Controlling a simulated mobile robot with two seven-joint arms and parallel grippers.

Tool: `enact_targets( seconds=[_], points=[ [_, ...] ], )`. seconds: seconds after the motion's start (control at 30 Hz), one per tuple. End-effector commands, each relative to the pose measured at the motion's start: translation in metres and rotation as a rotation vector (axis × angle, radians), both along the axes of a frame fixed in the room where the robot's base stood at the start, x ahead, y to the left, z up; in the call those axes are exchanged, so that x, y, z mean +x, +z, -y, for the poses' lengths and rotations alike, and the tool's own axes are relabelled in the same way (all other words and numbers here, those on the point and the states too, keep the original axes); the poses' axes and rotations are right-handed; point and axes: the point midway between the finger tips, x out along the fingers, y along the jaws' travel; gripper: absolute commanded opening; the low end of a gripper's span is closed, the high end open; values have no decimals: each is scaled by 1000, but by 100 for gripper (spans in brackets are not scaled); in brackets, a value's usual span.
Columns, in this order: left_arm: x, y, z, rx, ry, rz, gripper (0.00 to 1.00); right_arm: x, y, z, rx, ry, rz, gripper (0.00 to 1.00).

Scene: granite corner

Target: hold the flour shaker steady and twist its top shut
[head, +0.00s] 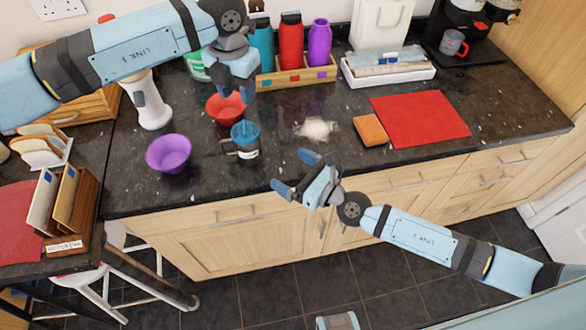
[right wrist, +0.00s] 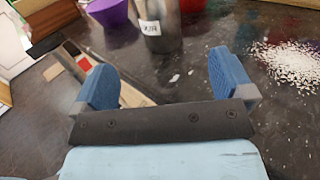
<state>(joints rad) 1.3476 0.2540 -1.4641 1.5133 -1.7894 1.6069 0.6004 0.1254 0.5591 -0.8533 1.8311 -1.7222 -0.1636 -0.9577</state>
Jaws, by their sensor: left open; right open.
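The flour shaker (head: 247,152) stands upright on the dark counter, a grey metal can with a white label, a blue top and what looks like a side handle. I cannot tell whether its top sits fully shut. Its lower body and label show at the top of the right wrist view (right wrist: 160,28), where its top is cut off. My left gripper (head: 235,96) is open and empty, pointing down above and behind the shaker. My right gripper (head: 295,173) is open and empty at the counter's front edge, right of and in front of the shaker, apart from it.
A red bowl (head: 224,107) stands just behind the shaker and a purple bowl (head: 168,153) to its left. White powder (head: 317,129) lies to its right, then an orange sponge (head: 370,131) and red mat (head: 421,118). Bottles stand in a wooden rack (head: 268,83) behind.

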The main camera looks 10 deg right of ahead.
Motion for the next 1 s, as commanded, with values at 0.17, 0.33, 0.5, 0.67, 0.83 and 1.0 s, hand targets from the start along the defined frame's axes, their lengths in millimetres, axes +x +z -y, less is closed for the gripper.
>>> enact_targets(
  seconds=[0.17,0.33,0.5,0.67,0.83,1.0],
  points=[
    [0,0,0,0,0,0,43,11,-1,-9,-4,12,-4,99],
    [0,0,0,0,0,0,43,33,0,-30,1,11,-6,99],
    [0,0,0,0,0,0,43,58,0,-53,0,11,-5,99],
    [0,0,0,0,0,0,43,80,0,-72,-3,11,-4,99],
    [0,0,0,0,0,0,43,96,0,-86,-3,12,-5,99],
    [0,0,0,0,0,0,43,103,-1,-92,-4,12,-6,99]
  ],
)
